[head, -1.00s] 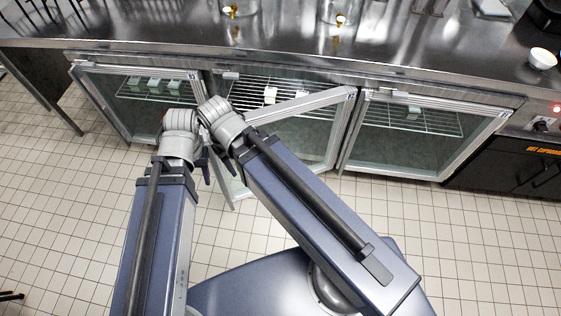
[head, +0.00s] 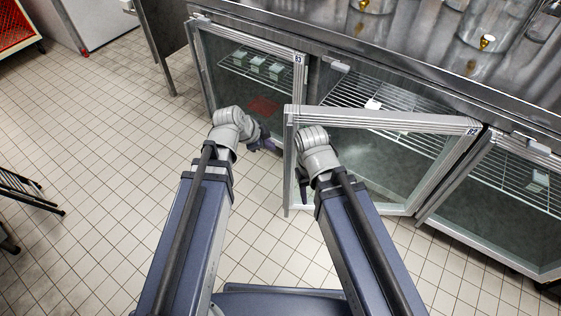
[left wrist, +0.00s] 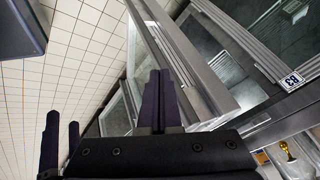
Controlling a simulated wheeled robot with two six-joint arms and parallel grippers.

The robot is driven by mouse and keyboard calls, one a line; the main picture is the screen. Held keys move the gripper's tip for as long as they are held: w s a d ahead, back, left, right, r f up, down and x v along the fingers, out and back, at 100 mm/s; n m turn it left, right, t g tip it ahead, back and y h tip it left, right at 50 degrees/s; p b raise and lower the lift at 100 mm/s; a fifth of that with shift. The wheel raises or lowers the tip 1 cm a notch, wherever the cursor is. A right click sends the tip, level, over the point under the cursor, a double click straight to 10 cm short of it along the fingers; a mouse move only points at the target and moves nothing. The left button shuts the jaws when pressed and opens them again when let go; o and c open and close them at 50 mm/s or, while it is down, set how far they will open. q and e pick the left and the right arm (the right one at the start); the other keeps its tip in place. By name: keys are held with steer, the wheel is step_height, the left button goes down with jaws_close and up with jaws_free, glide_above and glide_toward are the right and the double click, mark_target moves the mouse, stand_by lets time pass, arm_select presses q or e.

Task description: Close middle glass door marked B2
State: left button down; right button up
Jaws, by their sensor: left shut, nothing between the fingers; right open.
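The middle glass door marked B2 (head: 400,122) stands open in the head view, hinged on its right, its free edge swung out over the floor. My left gripper (head: 265,144) is shut and empty, left of that free edge and in front of the left door. In the left wrist view its shut fingers (left wrist: 160,100) appear close beside a silver door frame (left wrist: 187,65); I cannot tell if they touch. My right gripper (head: 303,186) is open with nothing in it, by the lower part of the door's free edge; contact is unclear.
The left door marked B3 (head: 250,80) is shut. The right door (head: 510,200) also looks shut. Wire shelves (head: 385,97) show inside the middle opening. A steel counter (head: 400,50) with glass dispensers runs above.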

arm_select(q)
steer(key=w+d+f+m+b, duration=0.1)
steer(key=w+d+f+b, duration=0.2)
steer(key=w+f+b, duration=0.3)
step_height(320, 180, down, 3)
steer(key=b, duration=0.3)
steer(key=shift+w+t, duration=0.15)
steer(key=shift+t, duration=0.25)
arm_select(e)
step_height(320, 180, down, 10)
arm_select(q)
steer(key=shift+w, duration=0.1)
steer(key=w+d+m, duration=0.1)
steer(key=w+d, duration=0.1)
steer(key=w, duration=1.1)
steer(key=w+d+m+g+h, duration=0.1)
steer(key=w+d+m, duration=0.1)
steer(key=w, duration=1)
steer(key=shift+w+g+h, duration=0.3)
steer(key=shift+w, duration=0.1)
arm_select(e)
steer(key=shift+r, duration=0.1)
